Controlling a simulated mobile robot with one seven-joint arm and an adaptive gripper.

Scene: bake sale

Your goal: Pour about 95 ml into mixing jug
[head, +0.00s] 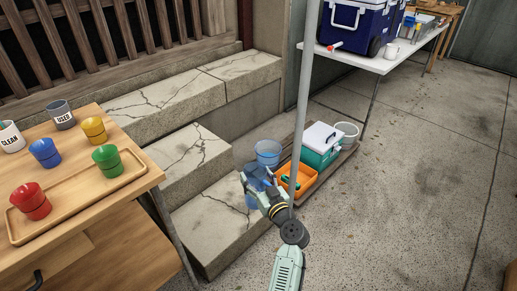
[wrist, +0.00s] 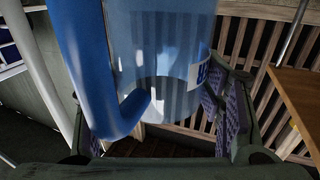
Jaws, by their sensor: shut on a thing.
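My gripper (head: 258,183) is shut on a clear bluish jug with a thick blue handle (wrist: 85,65). In the wrist view the jug's see-through body (wrist: 150,45) stands between the two fingers with purple pads. I cannot tell which vessel is the mixing jug.
A wooden table (head: 100,210) at left bears red (head: 31,201), blue (head: 45,152), green (head: 107,160) and yellow cups (head: 93,130), plus CLEAN (head: 10,137) and USED containers (head: 60,114). A pole (head: 303,110) stands near my arm. An orange bin (head: 297,181) and teal cooler (head: 322,146) sit low behind.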

